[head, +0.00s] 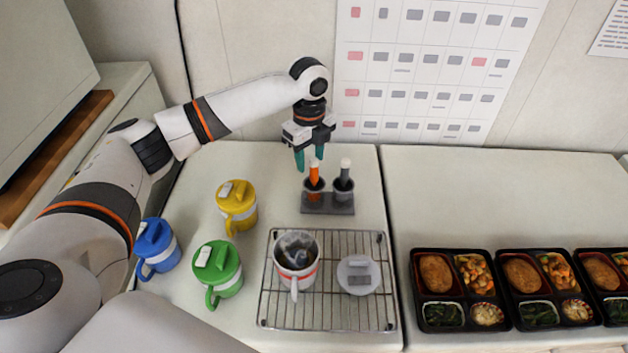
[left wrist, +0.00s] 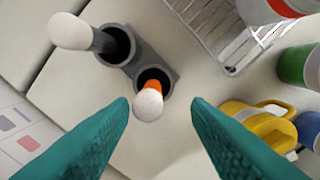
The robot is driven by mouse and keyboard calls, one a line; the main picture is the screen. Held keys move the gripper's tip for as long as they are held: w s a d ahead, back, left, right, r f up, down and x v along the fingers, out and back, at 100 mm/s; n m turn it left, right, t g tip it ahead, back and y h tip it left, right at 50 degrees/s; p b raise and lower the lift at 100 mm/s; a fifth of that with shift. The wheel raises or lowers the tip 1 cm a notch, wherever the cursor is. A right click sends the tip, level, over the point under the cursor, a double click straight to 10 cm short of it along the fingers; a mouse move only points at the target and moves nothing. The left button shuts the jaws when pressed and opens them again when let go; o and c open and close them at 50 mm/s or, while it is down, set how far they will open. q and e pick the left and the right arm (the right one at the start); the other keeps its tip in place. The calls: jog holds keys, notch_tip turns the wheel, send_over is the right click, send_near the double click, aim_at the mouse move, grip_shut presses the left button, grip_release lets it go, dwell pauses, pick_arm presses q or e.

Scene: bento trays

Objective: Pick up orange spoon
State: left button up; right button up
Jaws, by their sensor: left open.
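The orange spoon (head: 314,174) stands upright in the left cup of a dark grey two-cup holder (head: 328,208). Its white tip points up, and its lower part is hidden in the cup. In the left wrist view the orange spoon (left wrist: 149,102) shows end-on, beyond and between the fingertips. A grey spoon (head: 344,174) with a white tip stands in the right cup. My left gripper (head: 309,158) has teal fingers pointing down, just above and behind the orange spoon. It is open and empty, and the fingers (left wrist: 160,110) are spread either side of the spoon in the wrist view. My right gripper is not in view.
A wire rack (head: 325,322) holds a white mug (head: 296,268) and a grey lid (head: 358,275). Yellow (head: 237,207), green (head: 218,270) and blue (head: 157,247) lidded mugs stand to the left. Several bento trays (head: 450,290) lie at the right. The counter right of the holder is clear.

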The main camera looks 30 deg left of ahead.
aim_at(314, 171)
pick_arm(q)
jog(key=shift+w+f, duration=0.1)
jog(key=shift+f, duration=0.2)
jog(key=f, duration=0.1)
jog(key=f+p, duration=0.1)
jog(key=f, duration=0.1)
jog(key=f+p, duration=0.1)
jog(key=shift+w+d+f, duration=0.2)
jog(key=shift+d, duration=0.15)
jog(key=shift+f, duration=0.3)
grip_shut()
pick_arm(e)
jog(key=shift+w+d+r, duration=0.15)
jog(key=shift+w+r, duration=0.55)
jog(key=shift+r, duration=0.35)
